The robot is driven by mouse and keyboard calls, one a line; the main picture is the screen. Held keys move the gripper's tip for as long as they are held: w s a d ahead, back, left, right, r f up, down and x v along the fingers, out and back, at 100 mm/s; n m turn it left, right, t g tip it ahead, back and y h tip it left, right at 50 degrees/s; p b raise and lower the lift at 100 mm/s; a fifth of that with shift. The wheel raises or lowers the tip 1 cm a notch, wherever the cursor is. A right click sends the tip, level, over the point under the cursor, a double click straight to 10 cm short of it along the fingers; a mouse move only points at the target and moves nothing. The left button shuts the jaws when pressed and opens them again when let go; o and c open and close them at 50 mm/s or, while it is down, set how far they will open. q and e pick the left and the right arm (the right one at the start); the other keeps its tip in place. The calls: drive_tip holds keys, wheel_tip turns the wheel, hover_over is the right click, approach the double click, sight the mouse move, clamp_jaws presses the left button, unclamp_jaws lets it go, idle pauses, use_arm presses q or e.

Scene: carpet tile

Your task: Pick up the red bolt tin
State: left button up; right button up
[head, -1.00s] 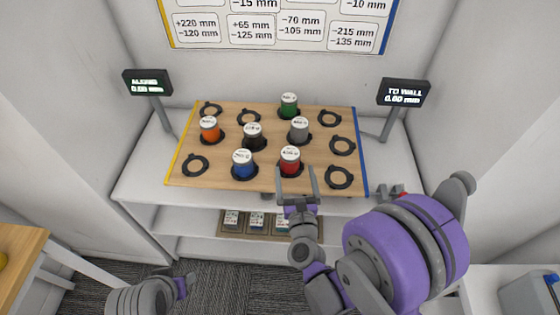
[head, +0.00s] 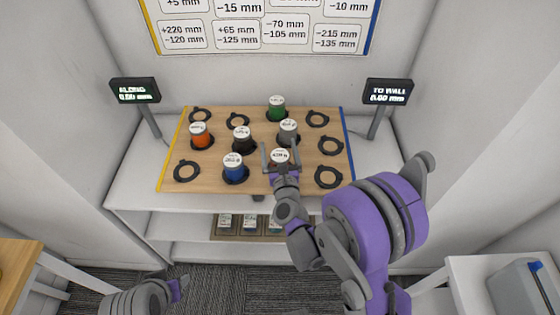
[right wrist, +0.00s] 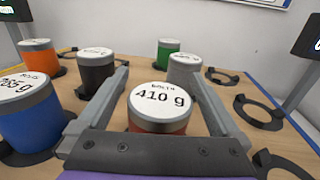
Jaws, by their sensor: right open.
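The red bolt tin (head: 280,157) stands at the front of the wooden board, mostly hidden behind my right gripper (head: 281,151) in the head view. The right wrist view shows its white lid marked 410 g and a strip of red side (right wrist: 158,127). My right gripper is open, with one finger on each side of the tin and the palm close in front; I cannot tell whether they touch it.
The board (head: 210,180) also holds blue (head: 234,171), black (head: 242,144), grey (head: 288,136), orange (head: 200,138) and green (head: 276,112) tins, with several empty black rings. Displays stand at left (head: 135,91) and right (head: 388,92). A shelf below holds more items.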

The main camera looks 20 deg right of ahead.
clamp_jaws()
idle(0.3)
